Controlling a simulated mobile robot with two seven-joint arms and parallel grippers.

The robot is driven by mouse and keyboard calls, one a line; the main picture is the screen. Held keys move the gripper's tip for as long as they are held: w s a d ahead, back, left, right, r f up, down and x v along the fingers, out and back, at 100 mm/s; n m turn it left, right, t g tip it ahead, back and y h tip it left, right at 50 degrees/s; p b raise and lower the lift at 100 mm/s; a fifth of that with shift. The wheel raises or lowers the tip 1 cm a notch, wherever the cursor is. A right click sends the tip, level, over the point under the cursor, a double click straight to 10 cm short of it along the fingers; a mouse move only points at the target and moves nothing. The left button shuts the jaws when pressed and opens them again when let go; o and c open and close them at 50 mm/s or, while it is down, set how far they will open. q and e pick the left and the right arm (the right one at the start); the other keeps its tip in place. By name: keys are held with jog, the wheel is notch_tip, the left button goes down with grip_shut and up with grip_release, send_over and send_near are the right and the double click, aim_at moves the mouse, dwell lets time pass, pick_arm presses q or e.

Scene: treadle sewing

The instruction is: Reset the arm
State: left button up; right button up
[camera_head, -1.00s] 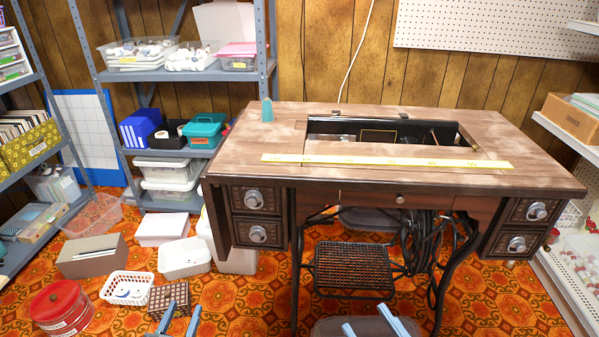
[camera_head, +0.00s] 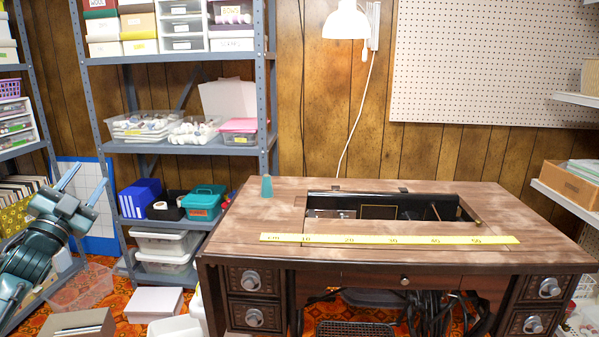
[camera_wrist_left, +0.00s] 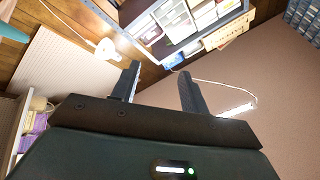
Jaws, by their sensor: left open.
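My left gripper (camera_head: 83,184) is raised at the left side of the head view, in front of the shelving. Its two fingers are apart and point up and to the right, with nothing between them. The left wrist view also shows the left gripper (camera_wrist_left: 158,72) open and empty, facing the upper shelf, wall and ceiling. My right gripper is in neither view now.
The wooden treadle sewing table (camera_head: 245,220) stands at centre right with a yellow ruler (camera_head: 390,239) and a teal piece (camera_head: 266,187) on top. A metal shelf (camera_head: 264,80) holds boxes and tubs. A white lamp (camera_head: 345,24) is on the wall. Boxes stand on the floor.

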pick_arm(q)
jog(key=s+d+f+g+h, duration=0.2)
jog(key=s+d+f, duration=0.3)
jog(key=d+f, duration=0.55)
jog(key=s+d+f+g+h, duration=0.1)
jog(key=s+d+f+g, duration=0.2)
jog(key=s+d+f, duration=0.5)
jog(key=s+d+f+n+g+h, duration=0.1)
jog(key=s+d+f+n+h, duration=0.2)
jog(key=s+d, duration=1.4)
jog(key=s+a+r+n+g+y+p, duration=0.2)
jog(key=r+p, duration=0.3)
jog(key=p, duration=1)
jog(key=s+a+r+n+g+y+p, duration=0.2)
jog(key=r+p, duration=0.4)
jog(key=p, duration=1)
jog(key=a+n+g+y, duration=0.1)
jog(key=g, duration=0.1)
jog(key=shift+s+a+r+g, duration=0.15)
jog(key=shift+s+a+g, duration=0.1)
jog(key=shift+s+g, duration=0.05)
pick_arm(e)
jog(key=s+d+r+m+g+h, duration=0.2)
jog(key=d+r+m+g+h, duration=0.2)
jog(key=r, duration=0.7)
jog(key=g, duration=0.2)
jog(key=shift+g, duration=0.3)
